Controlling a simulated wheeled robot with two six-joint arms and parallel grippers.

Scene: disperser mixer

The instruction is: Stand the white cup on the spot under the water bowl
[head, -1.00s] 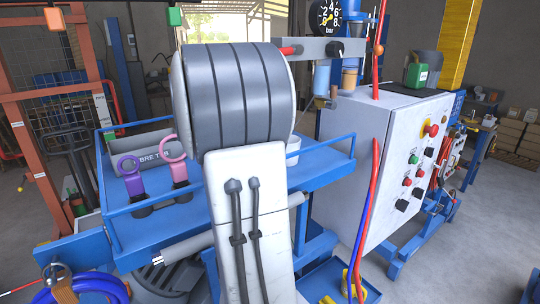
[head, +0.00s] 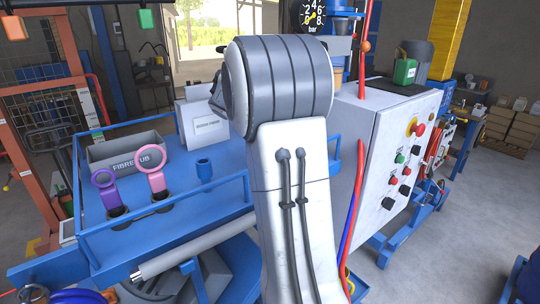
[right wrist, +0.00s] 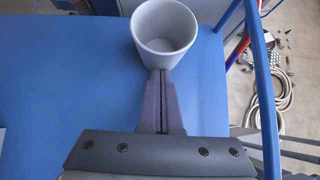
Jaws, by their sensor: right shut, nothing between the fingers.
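The white cup (right wrist: 164,32) stands upright and empty on the blue bench top (right wrist: 60,70), close to its right edge in the right wrist view. My right gripper (right wrist: 160,75) is shut with nothing between its fingers. Its tips point at the cup's near wall and overlap its lower edge in the picture; I cannot tell whether they touch. In the head view my arm hides the cup, the right gripper and the water bowl. My left gripper is not in view.
A grey tub (head: 125,155), a purple ring tool (head: 105,180), a pink ring tool (head: 151,167) and a small blue holder (head: 204,170) stand on the bench, which has a blue rail. A white control cabinet (head: 380,150) and a red hose (head: 355,205) are right.

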